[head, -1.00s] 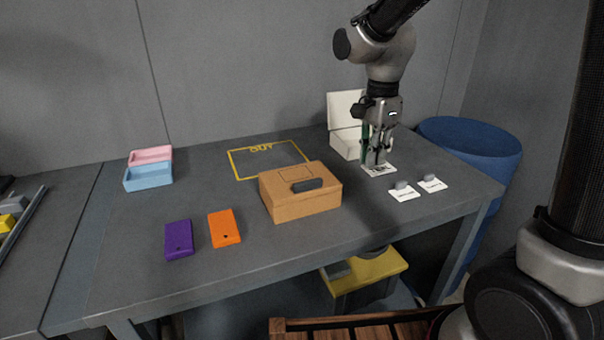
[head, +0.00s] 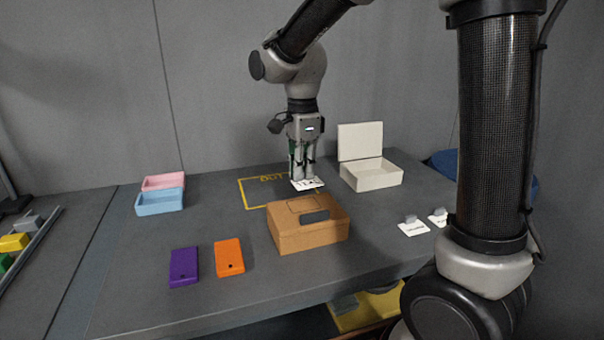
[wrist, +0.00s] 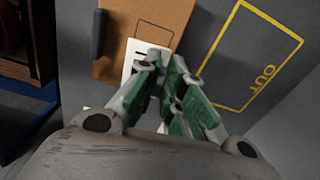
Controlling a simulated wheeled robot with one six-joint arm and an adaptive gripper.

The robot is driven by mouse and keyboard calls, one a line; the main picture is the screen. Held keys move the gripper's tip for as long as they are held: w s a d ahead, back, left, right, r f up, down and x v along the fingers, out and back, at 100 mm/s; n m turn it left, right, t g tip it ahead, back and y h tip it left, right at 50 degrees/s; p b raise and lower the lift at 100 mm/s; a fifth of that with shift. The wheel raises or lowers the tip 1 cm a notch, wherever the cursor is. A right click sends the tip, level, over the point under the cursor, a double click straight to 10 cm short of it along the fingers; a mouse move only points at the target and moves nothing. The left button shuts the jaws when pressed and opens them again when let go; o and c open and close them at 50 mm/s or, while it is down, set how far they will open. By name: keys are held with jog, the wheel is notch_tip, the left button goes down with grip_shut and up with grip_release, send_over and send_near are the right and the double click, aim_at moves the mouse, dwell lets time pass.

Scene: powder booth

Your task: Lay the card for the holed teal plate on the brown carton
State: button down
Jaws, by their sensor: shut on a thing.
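My gripper (head: 303,177) is shut on a white card (head: 308,185) with dark lettering, only partly readable. The card hangs roughly level behind the brown carton (head: 310,238), as the head view shows it. In the wrist view the fingers (wrist: 168,95) partly hide the card (wrist: 129,64), which overlaps the view of the carton top (wrist: 118,12). The carton is closed. The gap between card and carton cannot be told exactly. No teal plate is clearly visible.
Two white cards with grey grips (head: 413,228) lie right of the carton. A purple plate (head: 184,268) and an orange plate (head: 229,258) lie left. A yellow OUT outline (head: 241,190) is behind. An open white box (head: 372,176) and pink (head: 163,182) and blue trays (head: 160,202) stand farther out.

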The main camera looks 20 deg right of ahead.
aim_at(298, 202)
jog(key=shift+a+m, duration=0.3)
jog(key=shift+a, duration=0.15)
jog(key=shift+f, duration=1.45)
jog(key=shift+f, duration=0.45)
jog(key=shift+f, duration=0.35)
jog(key=shift+f, duration=0.15)
jog(key=shift+f, duration=0.4)
jog(key=shift+f, duration=0.15)
